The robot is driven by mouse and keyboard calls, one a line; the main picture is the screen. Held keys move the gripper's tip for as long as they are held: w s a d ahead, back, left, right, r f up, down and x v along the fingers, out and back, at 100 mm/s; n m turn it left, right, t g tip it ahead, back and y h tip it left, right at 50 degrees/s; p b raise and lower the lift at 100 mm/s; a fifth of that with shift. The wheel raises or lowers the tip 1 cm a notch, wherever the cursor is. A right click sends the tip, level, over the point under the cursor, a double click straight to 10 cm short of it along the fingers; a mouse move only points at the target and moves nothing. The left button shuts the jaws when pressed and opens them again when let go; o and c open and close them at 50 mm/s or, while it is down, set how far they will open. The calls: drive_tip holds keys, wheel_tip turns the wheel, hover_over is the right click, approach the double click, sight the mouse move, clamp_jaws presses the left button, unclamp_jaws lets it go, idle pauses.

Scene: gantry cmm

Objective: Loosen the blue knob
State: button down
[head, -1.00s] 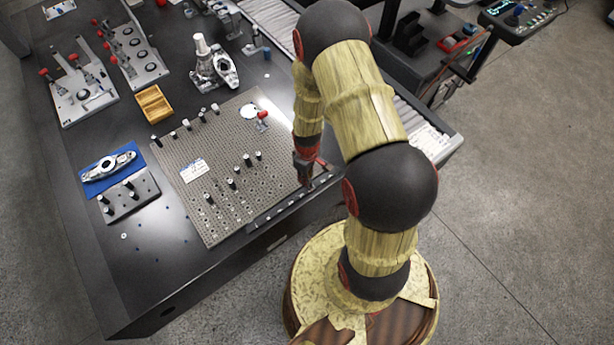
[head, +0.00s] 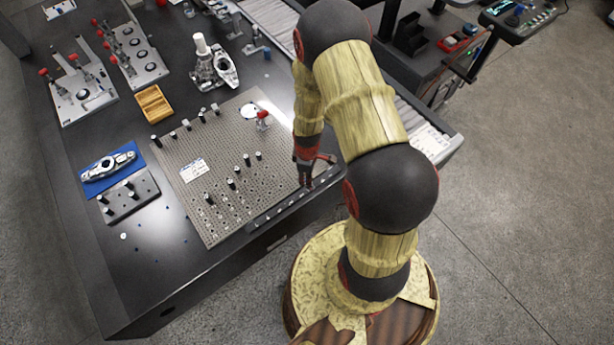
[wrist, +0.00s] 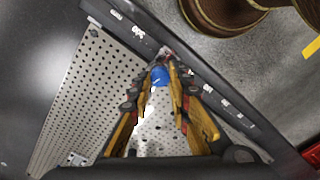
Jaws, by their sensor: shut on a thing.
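The blue knob (wrist: 160,76) shows in the wrist view between the tips of my gripper (wrist: 163,84), near the dark edge rail of the perforated plate. My gripper's yellow and black fingers are closed in on both sides of the knob. In the head view my gripper (head: 305,180) points down at the near right corner of the perforated plate (head: 185,160). The knob is hidden there behind the gripper and arm.
Several dark pins (head: 232,184) stand on the plate, with a red-topped clamp (head: 263,119) farther back. A dark rail (head: 292,207) runs along the plate's near edge. A wooden box (head: 153,104) and a blue mat (head: 92,186) with a metal part lie to the left.

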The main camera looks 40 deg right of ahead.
drive_tip(key=c, duration=1.7)
unclamp_jaws()
drive_tip(key=shift+c, duration=0.2)
drive_tip(key=shift+o, duration=0.4)
wheel_tip(320, 180, up, 12)
